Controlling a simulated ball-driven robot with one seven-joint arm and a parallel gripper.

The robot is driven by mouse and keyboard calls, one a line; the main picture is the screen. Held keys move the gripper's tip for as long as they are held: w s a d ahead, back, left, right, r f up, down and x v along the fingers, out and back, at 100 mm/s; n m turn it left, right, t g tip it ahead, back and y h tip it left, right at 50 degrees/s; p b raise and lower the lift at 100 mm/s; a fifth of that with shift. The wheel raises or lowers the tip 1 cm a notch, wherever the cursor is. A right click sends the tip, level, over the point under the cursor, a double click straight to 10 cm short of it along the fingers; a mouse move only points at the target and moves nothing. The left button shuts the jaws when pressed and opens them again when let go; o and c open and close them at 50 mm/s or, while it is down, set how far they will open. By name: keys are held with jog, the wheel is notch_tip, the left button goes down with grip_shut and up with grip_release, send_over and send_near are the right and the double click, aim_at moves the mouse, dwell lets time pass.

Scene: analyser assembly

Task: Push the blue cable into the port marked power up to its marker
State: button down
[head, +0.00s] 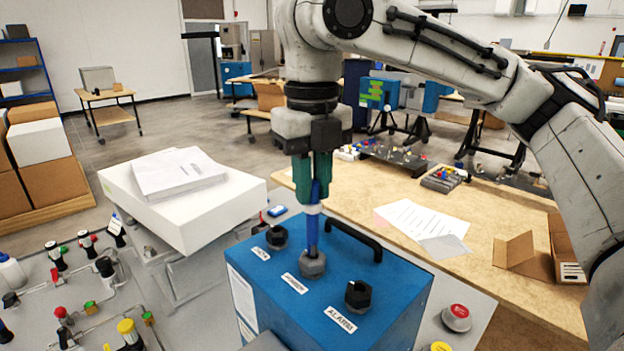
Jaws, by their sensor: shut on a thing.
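My gripper (316,190) has green fingers and is shut on the upper part of the blue cable (312,232). The cable stands nearly upright below the fingers. A white band, its marker (313,208), shows just under the fingertips, well above the port. The lower end of the cable meets the middle grey port (313,264) on top of the blue analyser box (365,275). The small label in front of this port seems to read POWER. How deep the tip sits inside the port is hidden.
A dark port (277,236) sits behind left and another, labelled ALARM (358,294), in front right. A black handle (345,240) arches close to the right of the cable. A white box with papers (180,195) stands left; a wooden bench (480,195) lies right.

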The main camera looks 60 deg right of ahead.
aim_at(312, 241)
jog(key=shift+f+b, duration=2.05)
jog(key=shift+f, duration=1.85)
jog(key=c, duration=0.9)
grip_release()
jog(key=shift+c, duration=0.2)
jog(key=shift+r, duration=0.1)
notch_tip(312, 241, up, 7)
jog(key=p, duration=0.7)
